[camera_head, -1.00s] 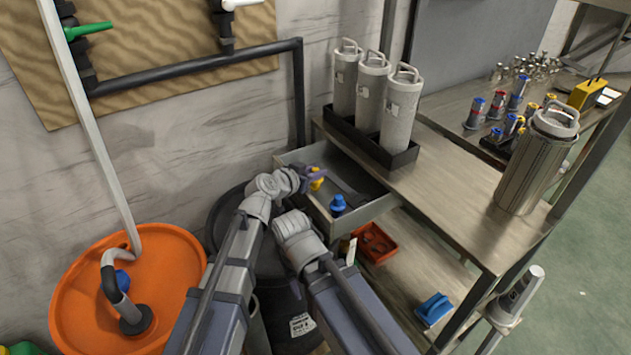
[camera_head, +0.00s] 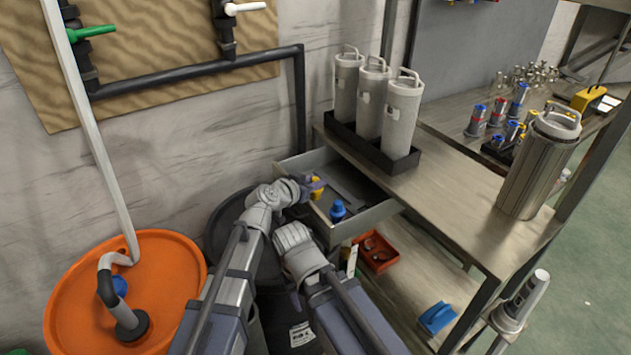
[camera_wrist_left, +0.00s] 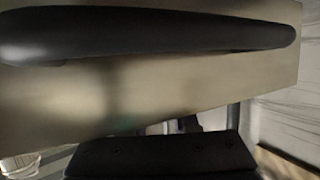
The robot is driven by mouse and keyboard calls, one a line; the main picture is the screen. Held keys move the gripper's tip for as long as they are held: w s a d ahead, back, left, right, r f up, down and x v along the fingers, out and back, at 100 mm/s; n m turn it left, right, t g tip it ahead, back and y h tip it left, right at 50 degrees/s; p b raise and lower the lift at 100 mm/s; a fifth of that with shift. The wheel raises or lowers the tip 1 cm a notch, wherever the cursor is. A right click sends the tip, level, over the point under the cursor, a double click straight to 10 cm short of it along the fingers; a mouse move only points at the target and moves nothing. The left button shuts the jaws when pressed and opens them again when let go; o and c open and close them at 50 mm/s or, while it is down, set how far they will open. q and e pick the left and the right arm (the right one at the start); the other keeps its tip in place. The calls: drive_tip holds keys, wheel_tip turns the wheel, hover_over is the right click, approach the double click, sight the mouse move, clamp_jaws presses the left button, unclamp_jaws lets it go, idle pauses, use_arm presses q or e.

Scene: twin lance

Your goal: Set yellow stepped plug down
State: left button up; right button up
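The yellow stepped plug (camera_head: 317,190) shows as a small yellow patch at the left end of the open grey drawer (camera_head: 367,216). My left gripper (camera_head: 309,186) is right at it, at the drawer's left side. The fingers are too small and partly hidden to tell whether they grip the plug or whether it rests on the drawer floor. The left wrist view shows a dark bar-like handle (camera_wrist_left: 150,32) on a pale panel; no plug or fingertips are clear there. My right arm reaches in beside the left one, below the drawer, and its gripper is hidden.
A blue plug (camera_head: 338,209) stands in the drawer. Grey canisters (camera_head: 402,115) stand in a black tray on the bench above. A red bin (camera_head: 376,252) and a blue block (camera_head: 436,317) are on the lower shelf. An orange drum lid (camera_head: 170,270) is at left.

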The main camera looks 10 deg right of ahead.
use_arm(q)
drive_tip(key=shift+s+d+f+g, duration=0.1)
drive_tip(key=shift+s+f+g, duration=0.25)
drive_tip(key=shift+f, duration=0.1)
drive_tip(key=shift+w+r+p, duration=0.1)
drive_tip(key=shift+r+p, duration=0.35)
drive_tip(key=shift+p, duration=0.05)
drive_tip(key=shift+p+v, duration=2.5)
drive_tip(key=shift+v, duration=3.35)
drive_tip(key=shift+w, duration=0.15)
drive_tip(key=shift+r, duration=0.15)
